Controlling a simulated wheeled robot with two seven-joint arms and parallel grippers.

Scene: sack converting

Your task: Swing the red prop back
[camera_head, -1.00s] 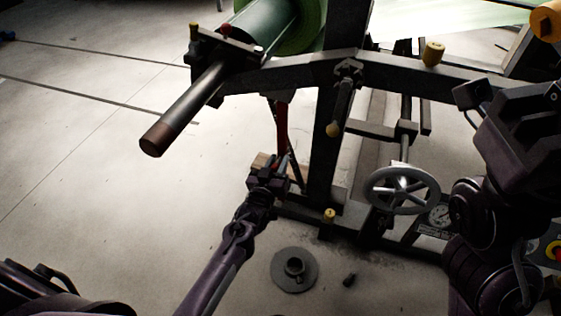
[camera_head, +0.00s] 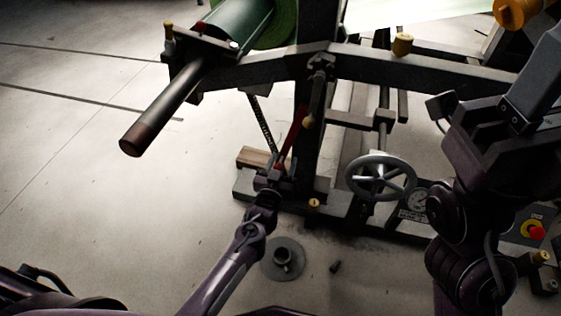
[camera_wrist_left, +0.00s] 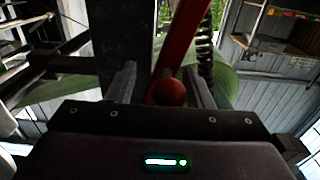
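The red prop (camera_head: 295,128) is a slim bar beside the dark upright of the stand. It leans in the head view, its upper part closer to the upright. My left gripper (camera_head: 276,170) is at its lower part. In the left wrist view the red prop (camera_wrist_left: 182,40) runs up from a round red knob (camera_wrist_left: 166,92). The knob sits between the fingers of my left gripper (camera_wrist_left: 160,85), close to the right finger, with a narrow gap on the left. The fingers look apart, not closed on it. My right arm is at the right; its fingertips do not show.
A dark coil spring (camera_head: 263,122) hangs left of the prop. A wooden block (camera_head: 256,157) lies behind my left gripper. A handwheel (camera_head: 381,176) stands to the right, a flanged disc (camera_head: 283,260) lies on the floor. A shaft (camera_head: 160,112) juts out at upper left. Floor at left is clear.

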